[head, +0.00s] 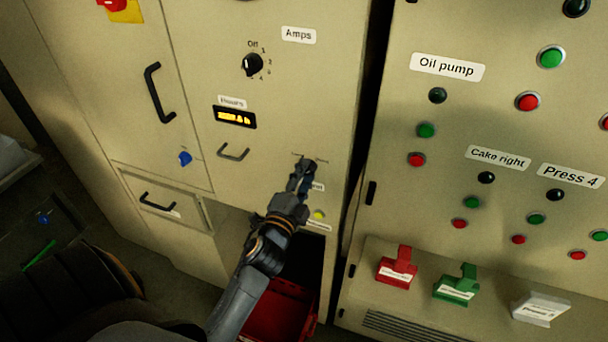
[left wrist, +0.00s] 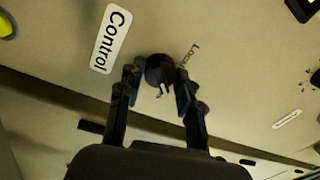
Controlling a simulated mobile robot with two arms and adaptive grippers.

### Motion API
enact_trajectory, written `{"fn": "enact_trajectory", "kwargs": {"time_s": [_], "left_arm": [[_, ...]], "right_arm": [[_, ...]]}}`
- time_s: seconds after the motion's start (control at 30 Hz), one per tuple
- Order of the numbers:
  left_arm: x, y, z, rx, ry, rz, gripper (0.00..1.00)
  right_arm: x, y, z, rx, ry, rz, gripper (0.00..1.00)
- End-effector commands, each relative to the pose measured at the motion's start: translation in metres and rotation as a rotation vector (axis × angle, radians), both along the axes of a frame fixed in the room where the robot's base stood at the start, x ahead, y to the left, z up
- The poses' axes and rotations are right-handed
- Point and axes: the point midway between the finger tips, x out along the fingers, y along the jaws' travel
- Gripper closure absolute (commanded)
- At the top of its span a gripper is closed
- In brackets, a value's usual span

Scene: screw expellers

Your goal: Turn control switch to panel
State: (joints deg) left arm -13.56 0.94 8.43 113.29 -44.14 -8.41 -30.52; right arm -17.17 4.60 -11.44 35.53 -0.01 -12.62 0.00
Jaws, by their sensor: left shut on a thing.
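The control switch (left wrist: 159,70) is a small round black knob on the beige panel, with a pale pointer mark. The white "Control" label (left wrist: 108,38) is beside it, and a small text starting "Loca" is printed on its other side. My right gripper is not in view.
A yellow lamp (head: 318,214) is just below the gripper. A red bin (head: 285,308) is under the panel.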

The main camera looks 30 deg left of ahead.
Motion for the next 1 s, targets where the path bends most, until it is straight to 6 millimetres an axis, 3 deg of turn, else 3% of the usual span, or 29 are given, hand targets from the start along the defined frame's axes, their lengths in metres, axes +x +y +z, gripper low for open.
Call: {"fn": "enact_trajectory", "kwargs": {"time_s": [0.63, 0.67, 0.77, 1.0], "left_arm": [[0.0007, 0.0009, 0.0035, 0.053, 0.006, 0.0, 0.96], [0.0007, 0.0009, 0.0036, 0.053, 0.006, 0.0, 0.6], [0.0006, 0.0008, 0.003, 0.052, 0.006, 0.0, 0.41], [0.0003, 0.0005, 0.0015, 0.049, 0.009, 0.0, 0.41]], "right_arm": [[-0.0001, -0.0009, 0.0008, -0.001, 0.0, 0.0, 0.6], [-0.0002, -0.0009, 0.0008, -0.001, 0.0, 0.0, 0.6], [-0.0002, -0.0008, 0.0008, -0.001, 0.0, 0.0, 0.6], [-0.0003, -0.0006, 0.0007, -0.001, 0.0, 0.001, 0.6]]}}
